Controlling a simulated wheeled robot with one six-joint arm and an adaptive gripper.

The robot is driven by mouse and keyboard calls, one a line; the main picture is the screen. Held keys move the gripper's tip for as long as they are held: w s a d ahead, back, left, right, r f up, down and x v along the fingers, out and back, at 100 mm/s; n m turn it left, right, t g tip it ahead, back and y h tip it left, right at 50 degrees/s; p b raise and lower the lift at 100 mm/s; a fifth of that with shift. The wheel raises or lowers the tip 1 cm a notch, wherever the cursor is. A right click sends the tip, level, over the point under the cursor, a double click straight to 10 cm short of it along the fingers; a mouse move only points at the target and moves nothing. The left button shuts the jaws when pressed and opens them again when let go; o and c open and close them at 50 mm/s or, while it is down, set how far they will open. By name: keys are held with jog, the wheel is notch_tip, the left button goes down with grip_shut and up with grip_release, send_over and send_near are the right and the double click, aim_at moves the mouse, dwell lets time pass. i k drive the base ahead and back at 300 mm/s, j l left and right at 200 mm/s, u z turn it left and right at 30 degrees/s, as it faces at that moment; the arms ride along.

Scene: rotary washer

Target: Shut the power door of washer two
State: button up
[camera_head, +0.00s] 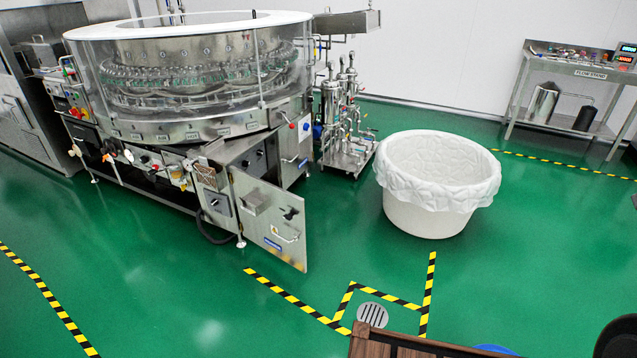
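The rotary washer (190,75) is a large round steel machine with a clear guard, standing at the left. A grey metal door (268,218) on its lower front right stands open, swung out over the green floor. It has a dark latch handle, a lighter pull handle, a small yellow warning sticker and a blue label. Behind it, the cabinet opening (211,180) is partly visible, with fittings inside. I cannot read whether the door is marked as power or two. My gripper is not in view.
A white lined tub (435,185) stands right of the door, with clear floor between. A steel pump unit (343,125) stands behind. Yellow-black floor tape (290,298) and a round drain (372,314) lie in front. A bench (570,75) stands far right.

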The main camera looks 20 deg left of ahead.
aim_at(284, 239)
jog(key=j+u, duration=0.1)
jog(key=u, duration=0.65)
jog(key=j+u, duration=0.15)
jog(key=u, duration=0.25)
jog(key=i+l+u, duration=0.2)
jog(key=i, duration=0.85)
jog(key=j, duration=0.15)
